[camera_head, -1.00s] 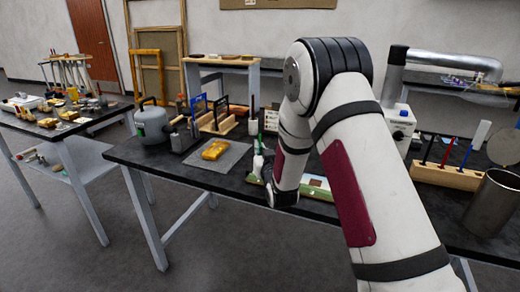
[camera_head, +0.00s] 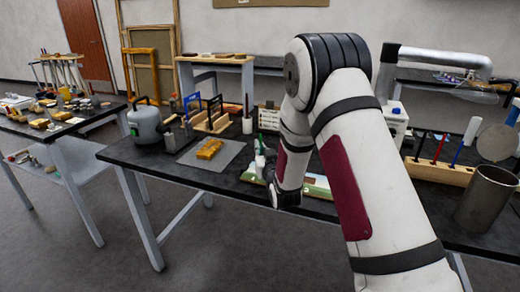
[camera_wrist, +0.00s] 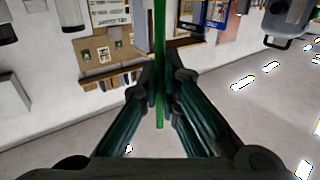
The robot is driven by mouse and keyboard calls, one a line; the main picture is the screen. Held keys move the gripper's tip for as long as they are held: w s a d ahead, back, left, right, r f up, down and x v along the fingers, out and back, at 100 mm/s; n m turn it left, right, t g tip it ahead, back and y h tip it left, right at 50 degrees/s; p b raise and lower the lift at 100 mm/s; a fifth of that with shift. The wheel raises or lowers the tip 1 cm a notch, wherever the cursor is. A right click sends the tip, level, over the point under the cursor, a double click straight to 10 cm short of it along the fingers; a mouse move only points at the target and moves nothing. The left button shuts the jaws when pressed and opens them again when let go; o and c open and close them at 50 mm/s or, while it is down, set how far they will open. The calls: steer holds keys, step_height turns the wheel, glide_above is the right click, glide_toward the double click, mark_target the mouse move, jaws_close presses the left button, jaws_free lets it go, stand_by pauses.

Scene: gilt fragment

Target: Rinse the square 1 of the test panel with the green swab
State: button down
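In the wrist view my gripper (camera_wrist: 161,80) has its two dark fingers closed in on a thin green stick, the green swab (camera_wrist: 160,35). The swab runs between the fingertips and past the top of the picture; its tip is out of sight. In the head view my arm hides the gripper and swab. A low green and cream strip, seemingly the test panel (camera_head: 318,187), lies on the black table, partly hidden behind my forearm. Its squares cannot be made out, nor can square 1.
A wooden rack (camera_head: 437,172) with black, red and blue sticks and a metal canister (camera_head: 486,198) stand at right. A gilt fragment (camera_head: 209,149) lies on a grey mat (camera_head: 232,153). A grey vessel (camera_head: 146,126) stands further left. Small bottles stand near my wrist.

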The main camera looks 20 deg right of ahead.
steer(key=shift+w+a+b, duration=0.4)
steer(key=shift+w+a, duration=0.3)
steer(key=shift+a, duration=0.2)
steer(key=shift+s+d, duration=0.8)
steer(key=shift+d, duration=0.2)
steer(key=shift+w+a, duration=0.1)
steer(key=shift+w+a+b, duration=0.4)
steer(key=shift+w+a, duration=0.25)
steer(key=shift+a, duration=0.3)
steer(key=shift+d, duration=0.1)
